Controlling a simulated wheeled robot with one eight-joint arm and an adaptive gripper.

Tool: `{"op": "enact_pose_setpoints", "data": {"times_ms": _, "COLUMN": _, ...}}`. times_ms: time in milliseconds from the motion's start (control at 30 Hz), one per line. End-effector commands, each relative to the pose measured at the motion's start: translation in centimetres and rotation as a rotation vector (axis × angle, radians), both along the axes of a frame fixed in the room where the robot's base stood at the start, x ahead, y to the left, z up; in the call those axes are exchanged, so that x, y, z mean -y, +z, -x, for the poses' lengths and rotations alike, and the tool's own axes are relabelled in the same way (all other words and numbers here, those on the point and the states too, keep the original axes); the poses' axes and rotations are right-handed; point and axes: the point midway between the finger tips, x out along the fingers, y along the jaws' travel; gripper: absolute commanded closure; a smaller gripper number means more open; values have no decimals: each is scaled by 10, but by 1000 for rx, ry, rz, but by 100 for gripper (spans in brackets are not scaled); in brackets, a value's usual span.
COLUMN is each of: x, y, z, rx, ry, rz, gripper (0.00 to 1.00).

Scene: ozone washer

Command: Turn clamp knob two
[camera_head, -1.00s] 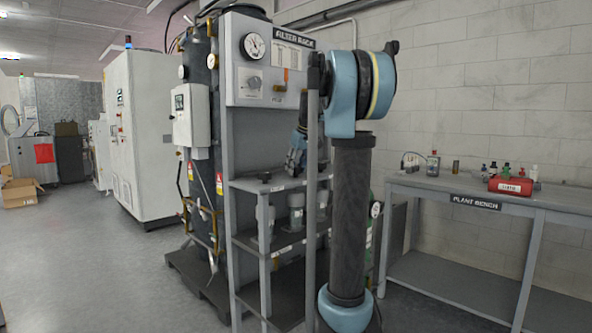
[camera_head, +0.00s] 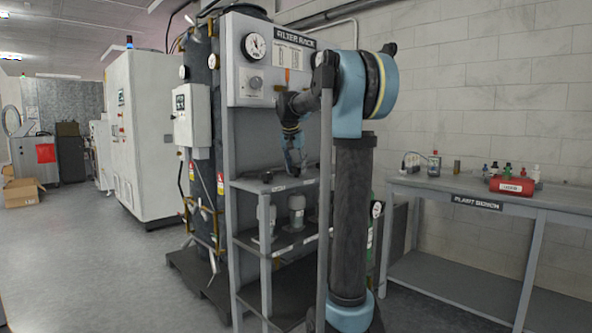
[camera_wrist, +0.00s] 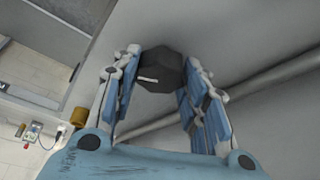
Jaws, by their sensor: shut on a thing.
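A black faceted knob (camera_wrist: 160,72) with a short white mark on its face is in the upper middle of the wrist view. My gripper (camera_wrist: 163,58) has its blue fingers on both sides of it, shut on it. In the head view my gripper (camera_head: 296,168) points down at the upper shelf of the filter rack (camera_head: 230,150); the knob in it is too small and covered to make out there. Another dark knob (camera_head: 267,177) sits left of my gripper on the same shelf. I cannot read which number either knob carries.
White-grey housings (camera_head: 296,212) stand on the shelf below. A panel with a gauge (camera_head: 255,46) is above my gripper. The plant bench (camera_head: 440,190) with a red case (camera_head: 511,186) and small bottles stands at the right. Open floor lies at the left.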

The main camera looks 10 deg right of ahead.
Motion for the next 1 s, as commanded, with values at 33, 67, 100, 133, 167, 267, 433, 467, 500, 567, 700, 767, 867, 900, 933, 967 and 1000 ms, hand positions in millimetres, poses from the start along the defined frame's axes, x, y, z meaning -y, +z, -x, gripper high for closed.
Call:
{"op": "enact_pose_setpoints", "data": {"times_ms": 33, "x": -1, "y": 1, "z": -2, "rx": 2, "ry": -40, "rz": 2, "gripper": 84}}
{"op": "enact_pose_setpoints", "data": {"times_ms": 67, "x": -1, "y": 1, "z": -2, "rx": 3, "ry": -67, "rz": 2, "gripper": 84}}
{"op": "enact_pose_setpoints", "data": {"times_ms": 100, "x": -1, "y": 1, "z": -2, "rx": 3, "ry": -103, "rz": 1, "gripper": 84}}
{"op": "enact_pose_setpoints", "data": {"times_ms": 133, "x": -2, "y": 0, "z": -2, "rx": 2, "ry": -129, "rz": 1, "gripper": 84}}
{"op": "enact_pose_setpoints", "data": {"times_ms": 167, "x": -2, "y": 0, "z": -2, "rx": 2, "ry": -154, "rz": 1, "gripper": 84}}
{"op": "enact_pose_setpoints", "data": {"times_ms": 267, "x": -2, "y": 0, "z": -2, "rx": 1, "ry": -234, "rz": 0, "gripper": 84}}
{"op": "enact_pose_setpoints", "data": {"times_ms": 433, "x": -3, "y": 0, "z": -3, "rx": 2, "ry": -342, "rz": 0, "gripper": 84}}
{"op": "enact_pose_setpoints", "data": {"times_ms": 467, "x": -3, "y": 0, "z": -3, "rx": 3, "ry": -358, "rz": -1, "gripper": 84}}
{"op": "enact_pose_setpoints", "data": {"times_ms": 500, "x": -3, "y": 0, "z": -3, "rx": 3, "ry": -377, "rz": 0, "gripper": 84}}
{"op": "enact_pose_setpoints", "data": {"times_ms": 567, "x": -3, "y": 0, "z": -3, "rx": 2, "ry": -402, "rz": 0, "gripper": 84}}
{"op": "enact_pose_setpoints", "data": {"times_ms": 700, "x": -3, "y": 0, "z": -3, "rx": 4, "ry": -445, "rz": -1, "gripper": 84}}
{"op": "enact_pose_setpoints", "data": {"times_ms": 767, "x": -3, "y": 0, "z": -3, "rx": 3, "ry": -455, "rz": -1, "gripper": 84}}
{"op": "enact_pose_setpoints", "data": {"times_ms": 867, "x": -3, "y": 0, "z": -3, "rx": 3, "ry": -467, "rz": -2, "gripper": 84}}
{"op": "enact_pose_setpoints", "data": {"times_ms": 900, "x": -3, "y": 0, "z": -3, "rx": 3, "ry": -471, "rz": -2, "gripper": 84}}
{"op": "enact_pose_setpoints", "data": {"times_ms": 933, "x": -3, "y": 0, "z": -3, "rx": 2, "ry": -472, "rz": -2, "gripper": 84}}
{"op": "enact_pose_setpoints", "data": {"times_ms": 967, "x": -3, "y": 0, "z": -3, "rx": 2, "ry": -473, "rz": -3, "gripper": 84}}
{"op": "enact_pose_setpoints", "data": {"times_ms": 1000, "x": -3, "y": 0, "z": -3, "rx": 2, "ry": -473, "rz": -3, "gripper": 84}}
